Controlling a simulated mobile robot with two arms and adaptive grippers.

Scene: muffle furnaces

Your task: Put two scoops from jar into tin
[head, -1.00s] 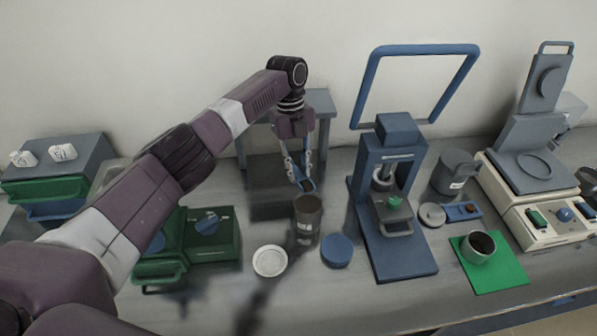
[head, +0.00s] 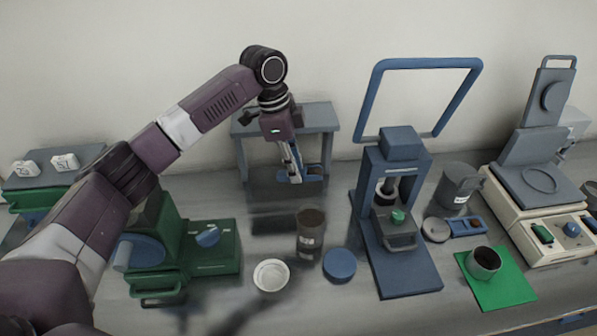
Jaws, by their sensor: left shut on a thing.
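My left gripper (head: 291,172) is shut on a blue scoop (head: 312,173), behind the jar and clear of it. The scoop's bowl points right; I cannot tell whether it holds anything. The brown jar (head: 310,240) stands upright and open, with a pale label and dark contents. A small grey open container (head: 484,262), which looks like the tin, stands on a green mat (head: 505,287) at the right with dark material inside. A larger grey can (head: 456,186) with a label stands behind it. My right gripper is out of view.
A blue press (head: 395,245) stands between the jar and the green mat. A grey stand (head: 319,117) is behind the gripper. A green machine (head: 210,250) is at the left.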

